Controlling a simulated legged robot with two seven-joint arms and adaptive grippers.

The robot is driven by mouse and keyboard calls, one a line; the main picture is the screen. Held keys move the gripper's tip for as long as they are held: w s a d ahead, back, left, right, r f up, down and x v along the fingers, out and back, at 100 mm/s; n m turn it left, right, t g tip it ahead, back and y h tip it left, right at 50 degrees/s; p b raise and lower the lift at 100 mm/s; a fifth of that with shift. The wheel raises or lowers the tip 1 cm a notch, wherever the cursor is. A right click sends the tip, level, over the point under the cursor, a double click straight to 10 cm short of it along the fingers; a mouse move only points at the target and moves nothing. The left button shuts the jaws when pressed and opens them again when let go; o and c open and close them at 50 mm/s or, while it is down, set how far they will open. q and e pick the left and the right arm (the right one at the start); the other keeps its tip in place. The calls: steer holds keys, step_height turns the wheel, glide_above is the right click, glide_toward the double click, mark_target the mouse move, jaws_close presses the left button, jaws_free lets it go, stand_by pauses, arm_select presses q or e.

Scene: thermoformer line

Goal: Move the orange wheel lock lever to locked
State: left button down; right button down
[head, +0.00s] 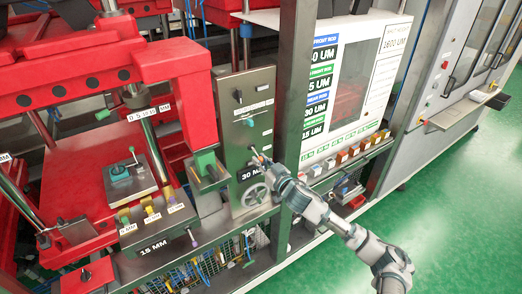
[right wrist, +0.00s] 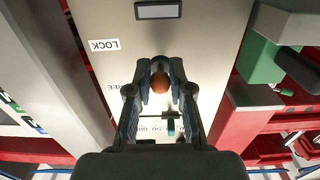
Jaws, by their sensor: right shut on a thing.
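The orange wheel lock lever shows its round knob (right wrist: 160,82) in the right wrist view, between my fingers in front of a beige panel. My right gripper (right wrist: 161,88) is shut on this knob, one finger on each side. In the head view my right gripper (head: 259,160) reaches the grey panel (head: 237,105) from the lower right, above the handwheel (head: 255,195). A LOCK label (right wrist: 104,45) is on the panel, and a partly hidden label ending in "REE" lies nearer my gripper. The lever's shaft is hidden. My left gripper is not in view.
A green block (head: 205,162) on a stand is left of the panel. A grey post (head: 292,90) stands right of it, before a white cabinet (head: 390,75) with a row of coloured blocks. Green floor (head: 455,205) is open at right.

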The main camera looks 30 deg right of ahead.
steer(key=shift+f, duration=0.2)
steer(key=shift+w+f, duration=0.15)
steer(key=shift+f, duration=0.3)
steer(key=c, duration=1)
jaws_free()
steer(key=shift+w+d, duration=0.1)
steer(key=shift+w, duration=0.1)
steer(key=shift+o, duration=0.2)
steer(key=s+b, duration=0.1)
steer(key=s, duration=0.6)
steer(key=shift+d+r, duration=0.15)
steer(key=shift+d, duration=0.1)
steer(key=shift+s, duration=0.15)
